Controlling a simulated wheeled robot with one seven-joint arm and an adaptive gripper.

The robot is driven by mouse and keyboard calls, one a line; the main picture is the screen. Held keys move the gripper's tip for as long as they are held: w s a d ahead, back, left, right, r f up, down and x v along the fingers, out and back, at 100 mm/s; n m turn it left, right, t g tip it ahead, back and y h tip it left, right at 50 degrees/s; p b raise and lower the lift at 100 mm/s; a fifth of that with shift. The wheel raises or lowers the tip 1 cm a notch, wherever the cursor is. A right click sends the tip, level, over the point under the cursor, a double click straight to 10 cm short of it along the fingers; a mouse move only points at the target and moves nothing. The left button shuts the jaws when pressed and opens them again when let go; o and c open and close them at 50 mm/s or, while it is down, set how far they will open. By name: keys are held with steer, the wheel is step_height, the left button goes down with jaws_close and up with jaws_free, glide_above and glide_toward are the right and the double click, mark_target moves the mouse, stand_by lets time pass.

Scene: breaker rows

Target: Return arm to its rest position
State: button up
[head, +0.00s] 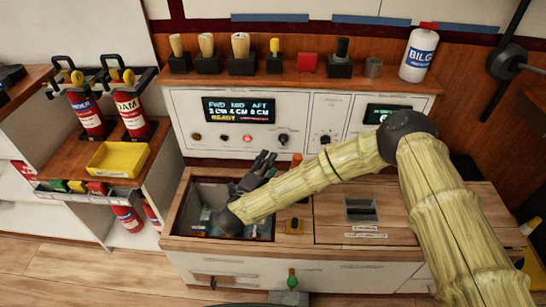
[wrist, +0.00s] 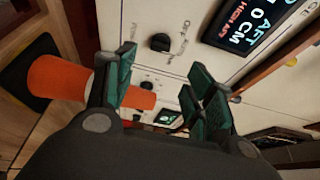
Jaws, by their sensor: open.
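My arm reaches in from the right in the head view, over the wooden counter. My gripper (head: 262,166) is above the open compartment (head: 190,205), in front of the white control panel (head: 262,110). In the wrist view my gripper (wrist: 162,92) has its two dark green fingers spread, with nothing held between them. A large orange cylindrical part (wrist: 58,78) lies to the left, passing behind the left finger. Whether they touch cannot be told. An orange-tipped lever (head: 297,160) shows right of the gripper in the head view.
The display (head: 238,110) reads "READY". A row of handled tools stands on the shelf above, with a white bottle (head: 419,53) at its right end. Two red extinguishers (head: 131,114) and a yellow tray (head: 117,158) are at left.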

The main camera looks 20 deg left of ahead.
steer(key=shift+s+a, duration=0.1)
steer(key=shift+s, duration=0.5)
